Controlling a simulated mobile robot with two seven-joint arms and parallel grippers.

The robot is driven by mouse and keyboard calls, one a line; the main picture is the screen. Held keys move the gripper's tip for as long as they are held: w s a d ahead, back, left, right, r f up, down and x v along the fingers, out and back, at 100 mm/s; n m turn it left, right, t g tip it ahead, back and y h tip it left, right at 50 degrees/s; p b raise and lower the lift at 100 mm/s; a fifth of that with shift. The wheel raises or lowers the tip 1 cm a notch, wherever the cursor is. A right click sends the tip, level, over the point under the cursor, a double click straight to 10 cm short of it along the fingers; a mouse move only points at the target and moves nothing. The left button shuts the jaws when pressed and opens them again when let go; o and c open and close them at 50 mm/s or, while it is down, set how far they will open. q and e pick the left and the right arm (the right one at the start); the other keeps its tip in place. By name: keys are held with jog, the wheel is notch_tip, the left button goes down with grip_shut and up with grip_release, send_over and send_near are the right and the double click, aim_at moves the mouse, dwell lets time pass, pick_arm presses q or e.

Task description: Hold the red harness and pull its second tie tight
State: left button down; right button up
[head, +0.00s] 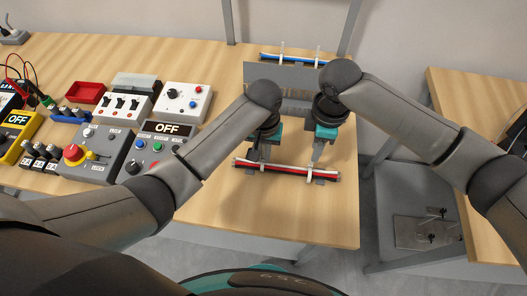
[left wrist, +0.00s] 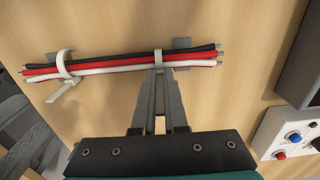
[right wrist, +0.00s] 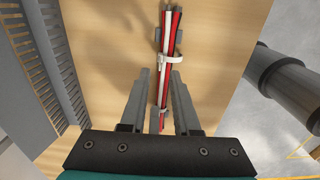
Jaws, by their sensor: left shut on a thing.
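The red harness (head: 285,168), a bundle of red, black and white wires, lies across grey supports at the table's front. It also shows in the left wrist view (left wrist: 110,66) and right wrist view (right wrist: 165,90). One white tie (left wrist: 158,57) sits snug around it. The other tie (left wrist: 64,64) is a looser loop with its tail sticking out; it also shows in the right wrist view (right wrist: 172,58). My left gripper (head: 257,160) is shut on the harness beside the snug tie; its exact grip is partly hidden. My right gripper (head: 316,158) is open, its fingers either side of the harness, near the looser tie.
A grey slotted rack (head: 290,78) stands behind my grippers, with a blue harness (head: 300,60) beyond it. Control boxes (head: 97,152), a yellow meter (head: 17,130) and a red tray (head: 86,92) fill the left. The table's front right corner is clear. Another table (head: 470,100) stands right, across a gap.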

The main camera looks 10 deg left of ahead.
aim_at(321, 175)
jog(key=shift+f, duration=2.85)
grip_shut()
